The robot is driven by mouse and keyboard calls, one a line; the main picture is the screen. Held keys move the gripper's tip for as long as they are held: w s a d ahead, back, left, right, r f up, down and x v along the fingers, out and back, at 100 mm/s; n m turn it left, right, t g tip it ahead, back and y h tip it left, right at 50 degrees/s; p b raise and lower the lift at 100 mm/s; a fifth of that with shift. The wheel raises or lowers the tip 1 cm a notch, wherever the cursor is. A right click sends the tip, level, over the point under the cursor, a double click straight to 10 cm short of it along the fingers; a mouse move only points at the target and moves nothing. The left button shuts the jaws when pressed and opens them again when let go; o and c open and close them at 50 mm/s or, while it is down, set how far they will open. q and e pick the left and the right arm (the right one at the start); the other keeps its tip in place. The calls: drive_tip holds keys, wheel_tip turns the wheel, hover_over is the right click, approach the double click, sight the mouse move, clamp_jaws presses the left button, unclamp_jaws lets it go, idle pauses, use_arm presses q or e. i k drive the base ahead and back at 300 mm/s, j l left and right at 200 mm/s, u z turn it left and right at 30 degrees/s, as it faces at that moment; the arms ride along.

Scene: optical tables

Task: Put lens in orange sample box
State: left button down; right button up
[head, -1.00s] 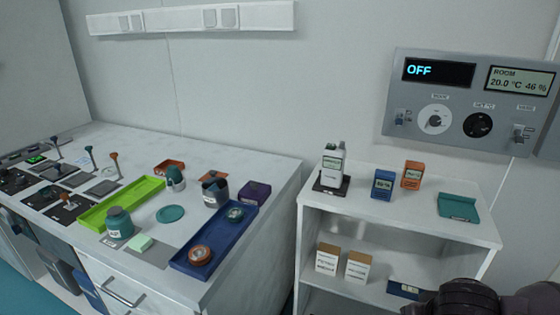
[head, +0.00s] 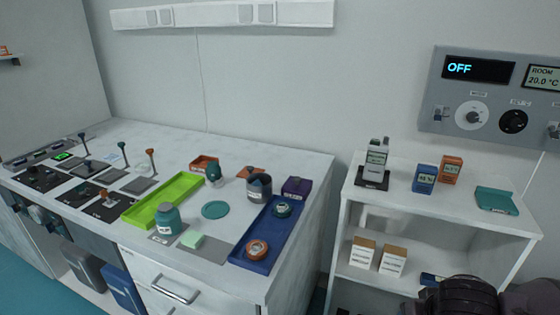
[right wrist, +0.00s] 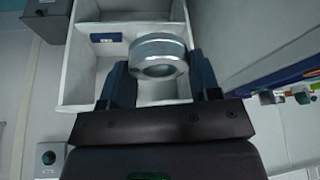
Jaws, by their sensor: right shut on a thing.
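My right gripper (right wrist: 160,68) is shut on a round lens (right wrist: 158,48) in a thick silver ring mount, which sits between the two dark fingers. In the head view only a dark part of my right arm shows at the bottom right; the gripper and lens are not visible there. A small open orange box (head: 204,162) stands at the back of the white table, well away from the arm, next to a teal-and-white rounded object. My left gripper is in neither view.
On the table (head: 310,165) are a green tray (head: 160,202), a blue tray (head: 262,240) with round items, a purple box (head: 297,186), a dark mug and a teal jar (head: 167,220). A white shelf (head: 450,205) stands to the right. White compartments (right wrist: 85,75) lie beyond the lens.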

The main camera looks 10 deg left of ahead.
sight(204, 164)
drive_tip(key=i+j, duration=0.1)
drive_tip(key=j, duration=0.65)
drive_tip(key=i+j, duration=0.1)
drive_tip(key=j, duration=0.6)
drive_tip(key=i+j, duration=0.15)
drive_tip(key=j, duration=0.6)
drive_tip(key=i+j, duration=0.1)
drive_tip(key=j, duration=0.65)
drive_tip(key=i+j, duration=0.1)
drive_tip(key=j, duration=0.65)
drive_tip(key=z, duration=0.05)
